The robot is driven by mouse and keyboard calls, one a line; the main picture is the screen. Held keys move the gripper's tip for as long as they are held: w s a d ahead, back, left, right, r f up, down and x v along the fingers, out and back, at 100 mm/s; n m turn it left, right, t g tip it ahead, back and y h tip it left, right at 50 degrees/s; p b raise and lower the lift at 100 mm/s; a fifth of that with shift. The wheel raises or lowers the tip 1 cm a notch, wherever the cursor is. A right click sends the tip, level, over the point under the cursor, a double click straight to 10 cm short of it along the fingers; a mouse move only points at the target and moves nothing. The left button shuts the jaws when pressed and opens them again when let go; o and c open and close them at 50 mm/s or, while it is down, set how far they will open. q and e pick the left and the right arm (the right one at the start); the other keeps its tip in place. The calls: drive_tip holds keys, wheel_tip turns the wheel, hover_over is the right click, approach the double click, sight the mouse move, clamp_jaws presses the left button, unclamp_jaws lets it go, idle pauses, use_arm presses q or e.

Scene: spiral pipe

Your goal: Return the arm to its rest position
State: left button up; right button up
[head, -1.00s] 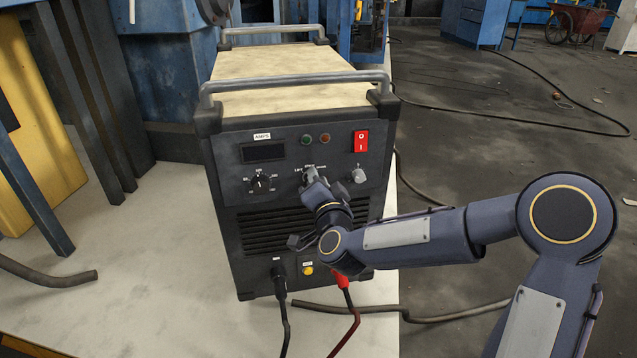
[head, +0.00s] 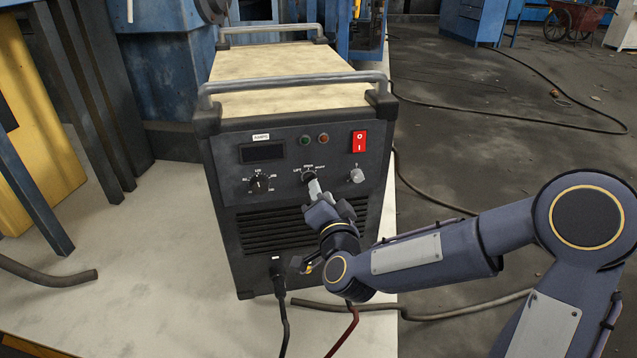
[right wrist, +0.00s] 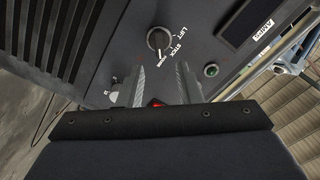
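My right gripper (head: 315,188) is in front of the dark welding machine (head: 290,215), just below its middle mode knob (head: 308,174). In the right wrist view its two fingers (right wrist: 161,72) stand apart with nothing between them. The mode knob (right wrist: 158,40) shows just beyond the fingertips, with a gap; its labels read LIFT and STICK, and a third is hard to read. My right arm reaches in from the lower right, bent at the elbow. My left gripper is not in view.
The machine's front also has an amps knob (head: 259,183), a red switch (head: 359,141) and a small right knob (head: 356,176). Cables (head: 284,320) hang from its lower front. It stands on a pale surface (head: 160,260). Dark floor lies open at right, with a hose (head: 560,115).

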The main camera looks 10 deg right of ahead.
drive_tip(key=shift+s, duration=1.25)
drive_tip(key=s+d+f+n+g+y, duration=0.1)
drive_tip(key=s+d+f+n+g, duration=0.2)
drive_tip(key=s, duration=0.7)
drive_tip(key=s+d+f+n+g+y, duration=0.1)
drive_tip(key=s+d+n+g+y, duration=0.15)
drive_tip(key=s+g, duration=0.45)
drive_tip(key=s+d+f+n+g, duration=0.2)
drive_tip(key=s+n, duration=0.1)
drive_tip(key=s, duration=0.9)
wheel_tip(320, 180, up, 33)
drive_tip(key=p, duration=3.3)
drive_tip(key=shift+w+f, duration=0.15)
drive_tip(key=shift+f, duration=0.05)
